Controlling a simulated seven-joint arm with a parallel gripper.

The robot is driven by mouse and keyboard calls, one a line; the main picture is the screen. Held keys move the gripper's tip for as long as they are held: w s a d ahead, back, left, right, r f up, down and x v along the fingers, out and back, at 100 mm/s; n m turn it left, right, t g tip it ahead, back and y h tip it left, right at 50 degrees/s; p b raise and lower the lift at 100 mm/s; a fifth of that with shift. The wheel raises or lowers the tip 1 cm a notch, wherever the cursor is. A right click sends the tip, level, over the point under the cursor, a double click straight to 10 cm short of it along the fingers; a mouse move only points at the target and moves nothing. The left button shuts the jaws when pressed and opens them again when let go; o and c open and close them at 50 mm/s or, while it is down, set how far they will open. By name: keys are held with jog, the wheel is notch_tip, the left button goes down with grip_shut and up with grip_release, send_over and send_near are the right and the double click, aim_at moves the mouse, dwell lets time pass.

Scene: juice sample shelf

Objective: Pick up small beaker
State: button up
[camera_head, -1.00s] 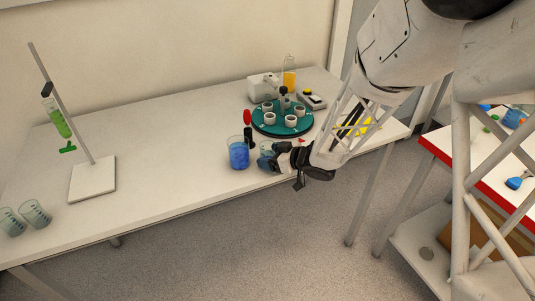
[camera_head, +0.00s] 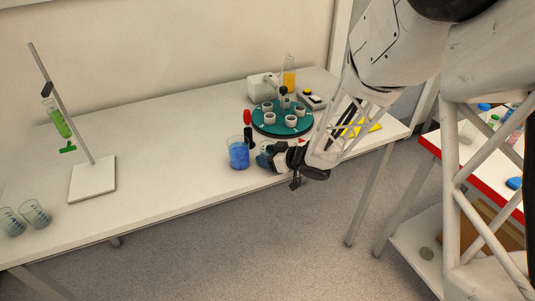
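A small clear beaker with bluish-green contents (camera_head: 263,158) stands near the front edge of the white table, just right of a larger beaker of blue liquid (camera_head: 238,155). My gripper (camera_head: 272,155) reaches in from the right at the small beaker's height. Its dark fingers overlap the beaker's right side and hide much of it. I cannot tell whether the fingers touch the beaker or how far apart they are.
A green round rack with white cups (camera_head: 282,119) stands close behind. A stand with a green-filled tube (camera_head: 92,180) and two empty beakers (camera_head: 35,213) are at the left. The table's middle (camera_head: 170,160) is clear.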

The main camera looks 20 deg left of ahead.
aim_at(271, 146)
jog(key=c, duration=0.3)
jog(key=shift+c, duration=0.2)
jog(key=shift+r, duration=0.15)
jog(key=shift+r, duration=0.8)
notch_tip(271, 146, up, 2)
jog(key=s+d+r, duration=0.1)
jog(key=s+d, duration=0.8)
jog(key=s, duration=0.4)
jog(key=shift+d, duration=0.15)
jog(key=shift+r, duration=0.1)
jog(key=shift+r, duration=2.45)
